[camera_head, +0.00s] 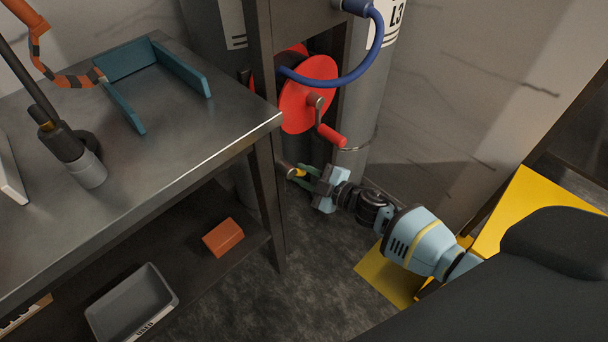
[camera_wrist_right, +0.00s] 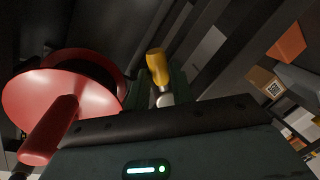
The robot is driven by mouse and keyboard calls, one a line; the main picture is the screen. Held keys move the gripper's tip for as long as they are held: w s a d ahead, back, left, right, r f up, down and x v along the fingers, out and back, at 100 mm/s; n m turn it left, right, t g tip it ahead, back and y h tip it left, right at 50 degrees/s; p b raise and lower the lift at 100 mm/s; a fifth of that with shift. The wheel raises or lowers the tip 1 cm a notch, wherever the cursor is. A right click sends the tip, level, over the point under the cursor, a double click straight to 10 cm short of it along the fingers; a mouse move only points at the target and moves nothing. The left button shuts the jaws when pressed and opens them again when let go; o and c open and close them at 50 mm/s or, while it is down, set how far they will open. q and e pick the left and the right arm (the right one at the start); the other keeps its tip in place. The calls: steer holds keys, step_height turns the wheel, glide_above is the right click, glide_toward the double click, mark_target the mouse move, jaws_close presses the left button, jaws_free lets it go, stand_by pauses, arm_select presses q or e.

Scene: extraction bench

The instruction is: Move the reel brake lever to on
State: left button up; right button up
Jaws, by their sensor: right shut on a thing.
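The red reel (camera_head: 308,92) hangs in the dark frame past the bench corner, with a red crank handle (camera_head: 331,135) on its front. Low beside the bench leg is the brake lever with a yellow grip (camera_head: 299,173); the same yellow grip shows in the right wrist view (camera_wrist_right: 156,64). My right gripper (camera_head: 303,175) reaches it from the right and is shut on the lever. In the wrist view the dark fingers (camera_wrist_right: 161,92) stand on both sides of it. The lever's pivot and any on/off marking are hidden or too small to read. My left gripper is out of view.
The metal bench (camera_head: 190,130) lies left, its leg (camera_head: 270,210) close to my right gripper. A blue hose (camera_head: 365,70) loops over the reel. An orange block (camera_head: 222,237) and a grey bin (camera_head: 132,300) are below the bench top. The reel crank is close to my right gripper.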

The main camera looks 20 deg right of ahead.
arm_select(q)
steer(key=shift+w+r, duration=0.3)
arm_select(e)
steer(key=shift+d+r+n, duration=0.1)
steer(key=shift+r+n, duration=0.05)
steer(key=shift+n, duration=0.25)
steer(key=o, duration=0.8)
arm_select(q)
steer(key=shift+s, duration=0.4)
arm_select(e)
steer(key=shift+o, duration=0.9)
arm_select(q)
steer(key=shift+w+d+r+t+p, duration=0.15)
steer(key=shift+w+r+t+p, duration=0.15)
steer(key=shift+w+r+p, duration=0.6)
arm_select(e)
steer(key=v, duration=0.7)
steer(key=shift+s, duration=0.35)
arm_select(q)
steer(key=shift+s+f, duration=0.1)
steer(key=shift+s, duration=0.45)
arm_select(e)
steer(key=shift+d+r, duration=0.1)
steer(key=shift+d, duration=0.05)
